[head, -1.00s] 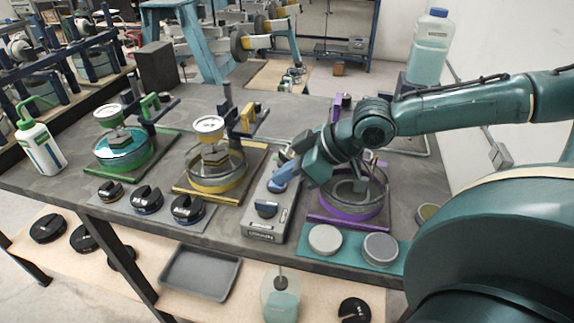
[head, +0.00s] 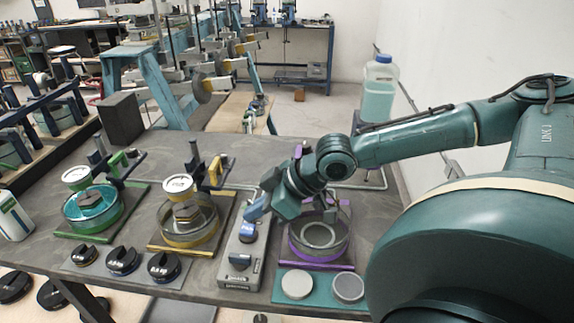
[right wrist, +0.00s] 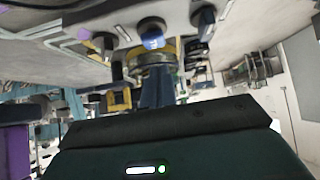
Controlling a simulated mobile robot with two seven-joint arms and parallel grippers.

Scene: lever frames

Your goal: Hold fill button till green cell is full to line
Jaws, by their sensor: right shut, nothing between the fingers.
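The green cell (head: 92,208) is a round clear dish in a green frame at the left of the table, with teal liquid in it and a dial gauge above it. Its fill line is too small to make out. A grey control box (head: 241,272) with several buttons stands right of the yellow cell. A blue-topped button (head: 247,232) and a dark button (head: 240,261) show on it; labels are unreadable. My right gripper (head: 257,209) is shut and empty, its blue fingertips over the box's far part, just beyond the blue-topped button. Contact cannot be told. The box also shows in the right wrist view (right wrist: 128,27).
The yellow cell (head: 190,222) and purple cell (head: 319,238) flank the box. Several dark slotted weights (head: 122,261) lie in front of the left cells. Two grey discs (head: 297,284) sit on a teal mat. A bottle (head: 378,92) stands at the back right.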

